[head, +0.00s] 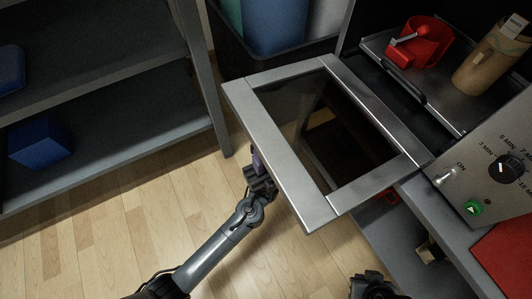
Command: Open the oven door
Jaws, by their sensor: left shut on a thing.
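The oven door (280,160), a silver frame around a dark glass window, stands swung open, away from the oven body at the right. My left gripper (258,172) is at the door's outer lower-left edge. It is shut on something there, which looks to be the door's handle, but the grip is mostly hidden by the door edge. My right gripper (368,284) is at the bottom edge of the picture, apart from the door, only partly in view. Its fingers are too dark to read.
Inside the oven a metal tray (384,48) with a black handle (403,81) bears a red object (428,47) and a brown cylinder (484,62). A control panel (478,165) has a knob, switch and green button. Grey shelves (110,150) stand left; wooden floor lies between.

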